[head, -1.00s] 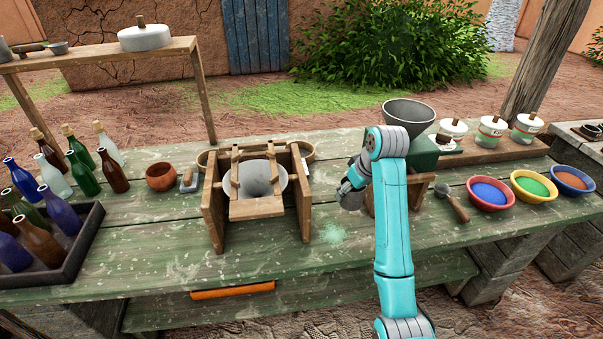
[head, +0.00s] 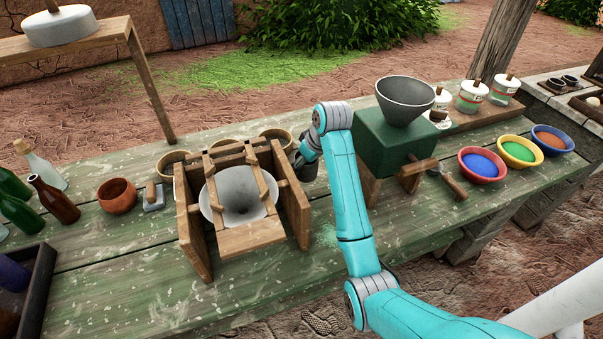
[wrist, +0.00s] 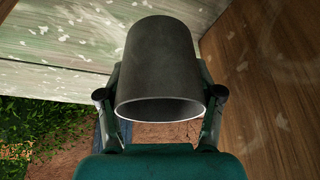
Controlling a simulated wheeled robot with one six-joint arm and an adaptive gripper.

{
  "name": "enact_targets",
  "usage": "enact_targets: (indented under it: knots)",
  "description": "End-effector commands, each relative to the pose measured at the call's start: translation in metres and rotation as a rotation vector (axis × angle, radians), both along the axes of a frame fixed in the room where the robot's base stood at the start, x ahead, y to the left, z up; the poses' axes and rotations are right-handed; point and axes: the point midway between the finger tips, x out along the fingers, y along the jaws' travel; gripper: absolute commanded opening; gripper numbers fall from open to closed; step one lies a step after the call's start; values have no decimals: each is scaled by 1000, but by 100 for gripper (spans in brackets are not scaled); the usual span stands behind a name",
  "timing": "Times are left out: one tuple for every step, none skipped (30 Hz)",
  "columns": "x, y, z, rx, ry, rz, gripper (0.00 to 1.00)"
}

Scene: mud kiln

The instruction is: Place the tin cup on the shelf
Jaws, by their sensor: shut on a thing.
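The tin cup (wrist: 160,65) is a plain dark grey metal cup, seen close up in the wrist view with its rim toward the camera. My gripper (wrist: 158,100) is shut on it, with one finger on each side. In the head view my gripper (head: 305,165) is at the right side of the wooden frame, above the green table. The cup cannot be made out clearly there. The shelf (head: 100,38) is a wooden board on legs at the back left, well away from my gripper. A white lidded pot (head: 62,27) stands on it.
The wooden frame with a funnel (head: 240,195) stands close left of my gripper. A green box with a grey hopper (head: 404,102) is to the right. Bottles (head: 52,200) and a brown bowl (head: 117,195) are at left. Colored bowls (head: 482,165) are at right.

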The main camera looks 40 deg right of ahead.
Motion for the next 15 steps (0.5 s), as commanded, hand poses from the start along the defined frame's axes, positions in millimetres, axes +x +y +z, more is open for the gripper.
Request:
enact_targets:
  knots:
    - [0, 0, -5, 1, 1, 0, 31]
    - [0, 0, -7, 0, 1, 0, 31]
    - [0, 0, -9, 0, 0, 0, 31]
    - [0, 0, -11, 0, 0, 0, 31]
    - [0, 0, -13, 0, 0, 0, 31]
    - [0, 0, -16, 0, 1, -1, 31]
    - [0, 0, -18, 1, 2, -1, 31]
    - [0, 0, -22, 1, 2, -1, 31]
    - [0, 0, -27, 1, 2, -1, 31]
    - [0, 0, -31, 1, 1, -1, 31]
    - [0, 0, -35, 1, 2, -1, 31]
    - [0, 0, -41, 1, 2, -1, 31]
    - [0, 0, -44, 1, 2, -1, 31]
    - [0, 0, -46, 0, 2, -1, 31]
    - [0, 0, -48, 0, 1, -1, 31]
